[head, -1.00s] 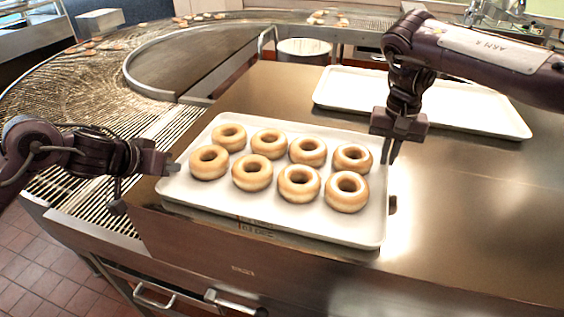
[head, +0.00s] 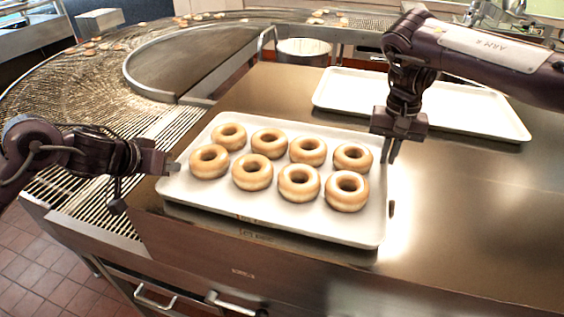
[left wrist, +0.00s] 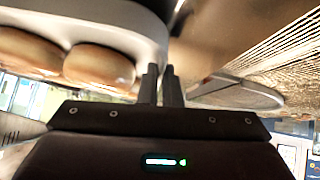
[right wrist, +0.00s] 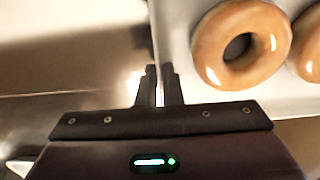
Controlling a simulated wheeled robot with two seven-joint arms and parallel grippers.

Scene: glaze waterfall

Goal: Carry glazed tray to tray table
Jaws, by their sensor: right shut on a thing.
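The glazed tray (head: 300,222) is a white sheet tray with several glazed ring doughnuts (head: 252,172) in two rows. It is on the steel counter near its front edge; I cannot tell if it is lifted slightly. My right gripper (head: 391,152) points down at the tray's right edge and is shut on its rim (right wrist: 158,35). My left gripper (head: 174,168) is at the tray's left edge. In the left wrist view its fingers (left wrist: 162,85) are close together at the rim; whether they grip it is unclear. A doughnut also shows in the right wrist view (right wrist: 215,65).
A second, empty white tray (head: 460,112) lies behind on the counter (head: 470,210). A curved wire conveyor (head: 60,95) runs along the left and back. A round container (head: 303,50) stands behind the counter. Bare counter lies to the right. No tray table is identifiable.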

